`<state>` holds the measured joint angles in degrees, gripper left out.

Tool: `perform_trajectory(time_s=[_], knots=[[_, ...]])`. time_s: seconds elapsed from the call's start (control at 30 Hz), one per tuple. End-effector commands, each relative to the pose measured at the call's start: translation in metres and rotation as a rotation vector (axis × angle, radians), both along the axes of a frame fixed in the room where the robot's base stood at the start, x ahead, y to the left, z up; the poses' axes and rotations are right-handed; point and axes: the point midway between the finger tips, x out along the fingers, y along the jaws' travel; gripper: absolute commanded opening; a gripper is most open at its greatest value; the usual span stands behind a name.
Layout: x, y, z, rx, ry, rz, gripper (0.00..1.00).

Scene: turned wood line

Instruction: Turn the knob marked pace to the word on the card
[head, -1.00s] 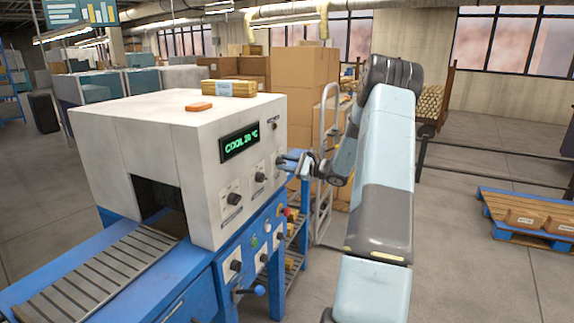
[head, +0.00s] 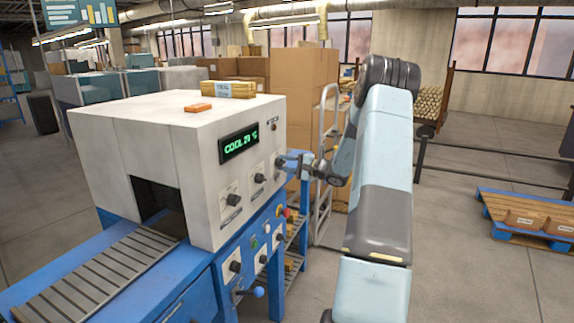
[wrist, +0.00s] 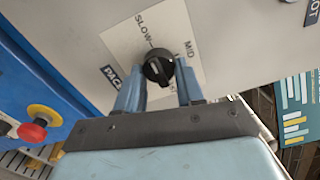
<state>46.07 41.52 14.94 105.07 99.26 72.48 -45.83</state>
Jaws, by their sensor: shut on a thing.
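The pace knob (wrist: 158,68) is black and round, on a white plate (wrist: 122,40) on the machine's face. A dark label reading PACE, partly covered, is beside it in the wrist view. The words SLOW and MID show around the knob; another word is mostly hidden by a finger. A pale mark shows on the knob, but I cannot tell which word it points to. My gripper (wrist: 159,82) is shut on the knob, a blue finger on each side. In the head view my gripper (head: 284,161) is at the machine's right front, hiding the knob. I cannot make out the card.
The white machine (head: 130,125) has a green-lit display (head: 239,144) and other knobs (head: 233,199). A red button (wrist: 32,131) on a yellow base is at left in the wrist view. An orange block (head: 198,108) lies on top. Open floor is at right, before a pallet (head: 490,208).

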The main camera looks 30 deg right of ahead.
Motion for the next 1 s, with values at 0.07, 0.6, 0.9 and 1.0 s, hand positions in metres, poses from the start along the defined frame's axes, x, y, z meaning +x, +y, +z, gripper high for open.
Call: perform_trajectory(time_s=[0.07,0.6,0.9,1.0], knots=[[-0.001,-0.0016,-0.0027,-0.008,0.0,-0.003,0.07],[-0.0013,-0.0006,-0.0034,-0.012,-0.003,-0.001,0.48],[-0.0005,0.0002,-0.0016,-0.011,-0.005,0.001,0.63],[-0.0009,-0.0002,-0.0014,-0.011,-0.006,0.0,0.63]])
